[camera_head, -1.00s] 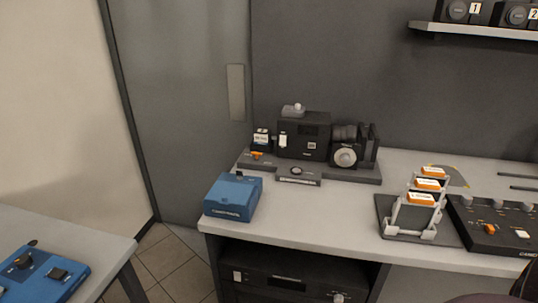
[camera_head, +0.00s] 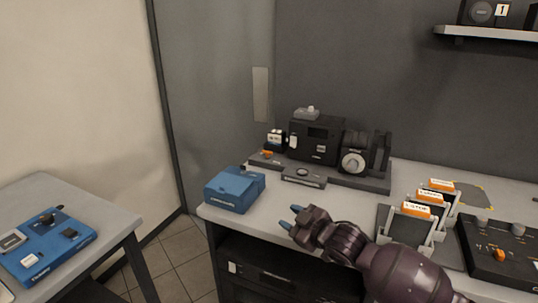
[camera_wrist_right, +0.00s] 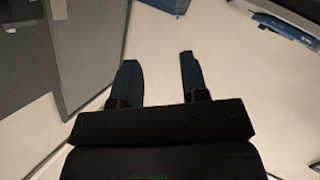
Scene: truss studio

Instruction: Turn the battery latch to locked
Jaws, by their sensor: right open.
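A black camera-like device (camera_head: 315,139) stands on a dark base at the back of the grey bench. A small orange lever (camera_head: 267,153) sits at the base's left end, below a white-labelled block (camera_head: 276,138) that looks like a battery. Which way the lever is turned is too small to tell. My right gripper (camera_head: 291,217) is over the front of the bench, in front of the device and apart from it. Its two blue fingers are open and empty, and they show in the right wrist view (camera_wrist_right: 160,80). My left gripper is not in view.
A blue box (camera_head: 234,190) stands on the bench's left end, left of my right gripper. A rack with orange-labelled cards (camera_head: 422,208) and a dark control panel (camera_head: 500,250) are at the right. A side table (camera_head: 100,215) holds a blue tray (camera_head: 65,250).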

